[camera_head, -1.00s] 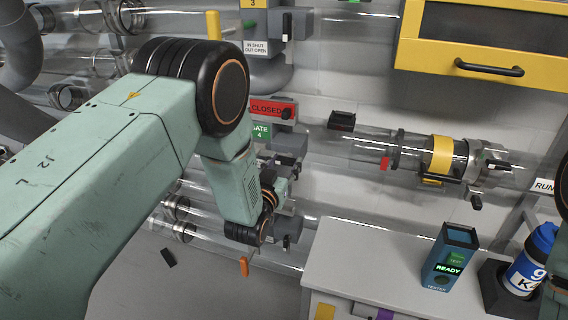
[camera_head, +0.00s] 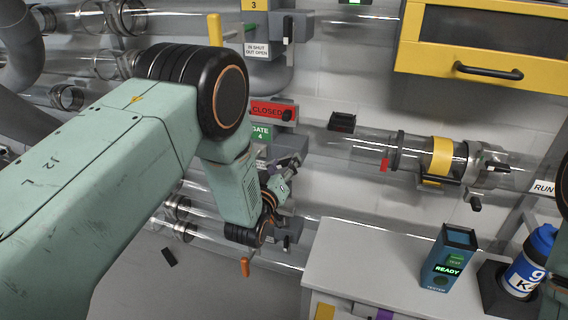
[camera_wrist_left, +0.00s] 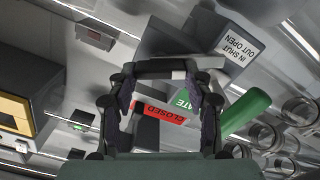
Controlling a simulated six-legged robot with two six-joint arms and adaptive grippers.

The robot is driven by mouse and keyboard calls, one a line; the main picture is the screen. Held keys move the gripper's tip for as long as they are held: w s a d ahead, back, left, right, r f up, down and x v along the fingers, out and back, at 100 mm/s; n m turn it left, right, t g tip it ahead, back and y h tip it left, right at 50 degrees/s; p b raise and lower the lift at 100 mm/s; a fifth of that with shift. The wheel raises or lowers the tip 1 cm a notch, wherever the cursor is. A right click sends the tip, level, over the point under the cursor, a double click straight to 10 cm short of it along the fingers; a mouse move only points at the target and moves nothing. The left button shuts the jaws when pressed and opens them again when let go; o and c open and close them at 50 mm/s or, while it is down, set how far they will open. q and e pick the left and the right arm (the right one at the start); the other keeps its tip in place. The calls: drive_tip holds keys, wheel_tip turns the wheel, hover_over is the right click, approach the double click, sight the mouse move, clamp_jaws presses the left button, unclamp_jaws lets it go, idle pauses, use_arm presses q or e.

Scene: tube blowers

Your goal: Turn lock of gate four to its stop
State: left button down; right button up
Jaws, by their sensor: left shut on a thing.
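The green GATE 4 label (camera_head: 262,134) sits on the wall fitting under a red CLOSED plate (camera_head: 267,110) in the head view. My left gripper (camera_head: 284,177) is just below the label, tilted, and shut on the lock of gate four. The gripper and wrist mostly hide the lock. In the wrist view my left gripper (camera_wrist_left: 163,72) frames the red CLOSED plate (camera_wrist_left: 158,112) and part of the green label (camera_wrist_left: 184,98). The exact contact on the lock is hard to make out. My right gripper is not in view.
Clear tubes run along the wall, one with a yellow band (camera_head: 441,156). A yellow cabinet (camera_head: 480,66) hangs at upper right. Below, a grey bench (camera_head: 350,262) carries a READY tester (camera_head: 449,262) and a blue-white bottle (camera_head: 530,262).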

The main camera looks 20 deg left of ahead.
use_arm(q)
drive_tip(key=n, duration=0.6)
drive_tip(key=shift+a+f+n+p, duration=0.1)
drive_tip(key=shift+n+p, duration=0.2)
drive_tip(key=shift+p, duration=0.1)
drive_tip(key=n, duration=0.5)
drive_tip(key=shift+f+n+p, duration=0.1)
drive_tip(key=shift+n+p, duration=0.2)
drive_tip(key=c, duration=0.6)
unclamp_jaws()
drive_tip(key=shift+w, duration=0.1)
drive_tip(key=shift+o, duration=0.2)
drive_tip(key=shift+s, duration=0.2)
drive_tip(key=s, duration=1.1)
drive_tip(key=shift+s+a, duration=0.25)
drive_tip(key=shift+s, duration=0.15)
